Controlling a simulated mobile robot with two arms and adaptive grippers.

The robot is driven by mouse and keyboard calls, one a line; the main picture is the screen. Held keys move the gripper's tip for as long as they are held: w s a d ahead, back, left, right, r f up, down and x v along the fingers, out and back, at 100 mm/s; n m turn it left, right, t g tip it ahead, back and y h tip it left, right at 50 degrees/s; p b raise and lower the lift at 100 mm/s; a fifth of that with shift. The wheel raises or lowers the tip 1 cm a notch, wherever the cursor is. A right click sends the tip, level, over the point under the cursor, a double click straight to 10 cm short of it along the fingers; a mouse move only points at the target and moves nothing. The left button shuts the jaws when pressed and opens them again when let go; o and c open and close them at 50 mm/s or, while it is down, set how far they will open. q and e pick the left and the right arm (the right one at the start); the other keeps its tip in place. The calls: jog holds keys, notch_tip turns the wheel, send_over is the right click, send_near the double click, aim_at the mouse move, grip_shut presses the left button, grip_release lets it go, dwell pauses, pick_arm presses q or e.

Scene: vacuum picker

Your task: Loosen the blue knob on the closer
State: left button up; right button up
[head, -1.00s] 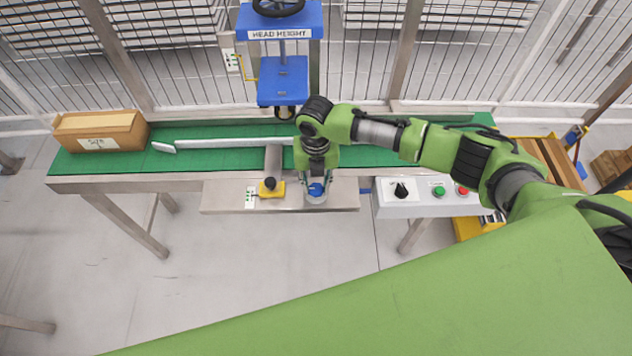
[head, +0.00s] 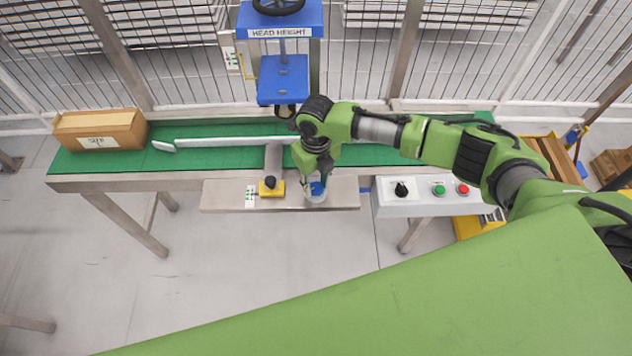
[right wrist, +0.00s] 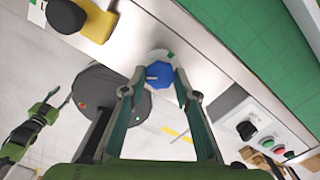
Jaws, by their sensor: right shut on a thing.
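The blue knob (head: 317,188) sits on a round pale base on the steel ledge at the conveyor's front, in the middle of the head view. In the right wrist view the blue knob (right wrist: 159,75) has a grey bar on its top. My right gripper (head: 315,184) reaches down over it with its wrist tilted. In the right wrist view the right gripper's (right wrist: 159,80) fingertips stand on both sides of the knob, shut on it. Part of my left arm shows at the lower left there, with its gripper (right wrist: 48,104) small and unclear.
A yellow block with a black knob (head: 271,185) stands left of the blue knob. A control box (head: 420,204) with a black switch, green button and red button is to the right. A carton (head: 98,130) stands on the green belt (head: 215,158). A blue head-height unit (head: 283,78) rises behind.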

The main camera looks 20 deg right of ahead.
aim_at(316, 187)
jog(key=o, duration=1.1)
jog(key=shift+r, duration=0.1)
notch_tip(316, 187, up, 12)
dwell(0.4)
